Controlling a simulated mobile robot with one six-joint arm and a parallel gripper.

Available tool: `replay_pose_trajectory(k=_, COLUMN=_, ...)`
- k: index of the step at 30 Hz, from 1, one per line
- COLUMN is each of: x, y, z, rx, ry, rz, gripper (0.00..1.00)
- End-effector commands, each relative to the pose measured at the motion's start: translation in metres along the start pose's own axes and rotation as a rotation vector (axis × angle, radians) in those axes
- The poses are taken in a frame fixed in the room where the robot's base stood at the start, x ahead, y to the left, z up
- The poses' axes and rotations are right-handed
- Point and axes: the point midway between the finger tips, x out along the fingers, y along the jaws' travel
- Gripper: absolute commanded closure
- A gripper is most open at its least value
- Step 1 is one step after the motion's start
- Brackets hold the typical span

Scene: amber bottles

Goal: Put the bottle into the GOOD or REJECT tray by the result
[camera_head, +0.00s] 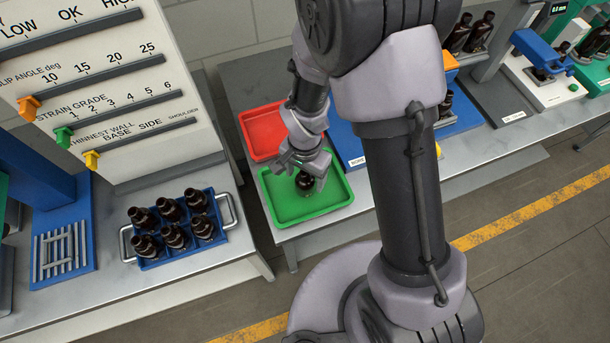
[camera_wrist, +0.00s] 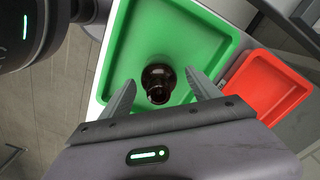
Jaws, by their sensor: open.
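An amber bottle (camera_head: 304,182) stands upright in the green tray (camera_head: 330,205). My gripper (camera_head: 304,165) is just above it, pointing down. In the wrist view, the bottle (camera_wrist: 158,82) shows from above between the two spread fingers of my gripper (camera_wrist: 160,95), with a gap on each side. The red tray (camera_head: 262,125) lies behind the green one and looks empty where it shows. It also shows in the wrist view (camera_wrist: 265,90) at the right. I cannot read any GOOD or REJECT label on the trays.
A blue crate (camera_head: 183,259) with several amber bottles stands on the left bench. Above it, a board (camera_head: 90,90) has orange, green and yellow sliders. Test stations with bottles (camera_head: 545,65) line the bench at right. My arm hides part of the bench.

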Motion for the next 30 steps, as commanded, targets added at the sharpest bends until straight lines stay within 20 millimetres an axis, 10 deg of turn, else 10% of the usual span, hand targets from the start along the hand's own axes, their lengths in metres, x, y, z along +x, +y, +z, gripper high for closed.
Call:
replay_pose_trajectory(k=17, x=-0.141, y=0.006, z=-0.005, rx=-0.009, ry=0.024, rz=-0.045, gripper=0.29)
replay_pose_trajectory(k=24, x=-0.282, y=0.076, z=0.012, rx=-0.115, ry=0.2, rz=-0.28, gripper=0.29)
replay_pose_trajectory(k=30, x=-0.325, y=0.117, z=0.047, rx=-0.214, ry=0.346, rz=-0.388, gripper=0.29)
